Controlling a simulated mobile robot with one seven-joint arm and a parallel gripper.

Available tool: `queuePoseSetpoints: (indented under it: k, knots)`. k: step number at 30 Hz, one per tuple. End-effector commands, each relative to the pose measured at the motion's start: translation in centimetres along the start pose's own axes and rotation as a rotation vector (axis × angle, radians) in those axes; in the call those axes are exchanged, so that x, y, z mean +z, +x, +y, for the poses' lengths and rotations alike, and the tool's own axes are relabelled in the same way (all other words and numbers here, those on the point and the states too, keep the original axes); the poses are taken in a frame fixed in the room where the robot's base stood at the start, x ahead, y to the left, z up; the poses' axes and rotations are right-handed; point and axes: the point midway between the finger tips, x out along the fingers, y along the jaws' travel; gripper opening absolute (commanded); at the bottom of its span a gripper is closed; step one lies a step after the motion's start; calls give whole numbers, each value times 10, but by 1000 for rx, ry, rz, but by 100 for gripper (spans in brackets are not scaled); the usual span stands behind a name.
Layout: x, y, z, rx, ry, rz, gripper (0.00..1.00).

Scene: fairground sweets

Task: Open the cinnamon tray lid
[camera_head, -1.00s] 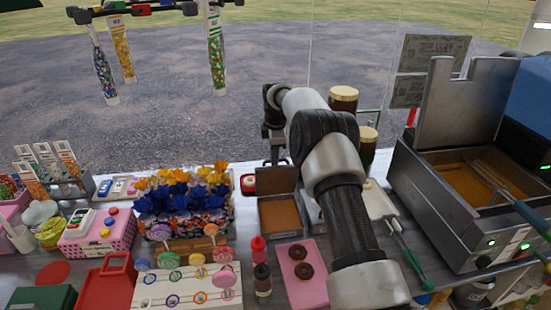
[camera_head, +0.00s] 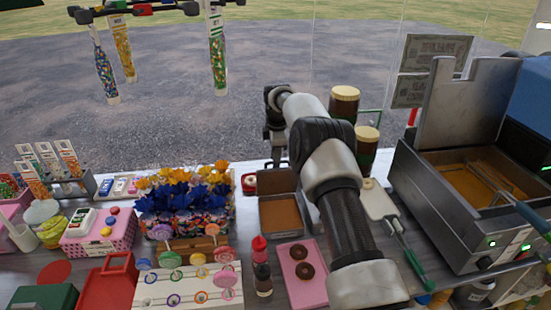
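The cinnamon tray (camera_head: 262,219) is a small square metal tray with a flat brown filling, on the counter left of my arm. Its lid (camera_head: 278,181) stands up at the tray's back edge, so the filling is uncovered. My gripper (camera_head: 277,160) hangs pointing down just behind the raised lid, near its top edge. I cannot tell whether it touches the lid. Its fingers are small and partly hidden, so their opening is unclear.
A pink tray with two chocolate doughnuts (camera_head: 310,291) and sauce bottles (camera_head: 261,265) stand in front. Blue and yellow flower-like sweets (camera_head: 180,195) are on the left. Brown jars (camera_head: 343,104) and a large fryer (camera_head: 440,205) are to the right of my arm.

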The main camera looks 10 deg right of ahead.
Motion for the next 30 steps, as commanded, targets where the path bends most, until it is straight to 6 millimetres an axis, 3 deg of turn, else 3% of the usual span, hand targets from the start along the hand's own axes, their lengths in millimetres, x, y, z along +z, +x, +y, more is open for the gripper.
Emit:
queuePoseSetpoints:
  k: [8, 21, 30]
  knots:
    - [0, -26, 2, 7, 0, 1, 28]
    - [0, -132, 1, 5, 0, 0, 28]
    - [0, -171, -1, 1, 0, 0, 28]
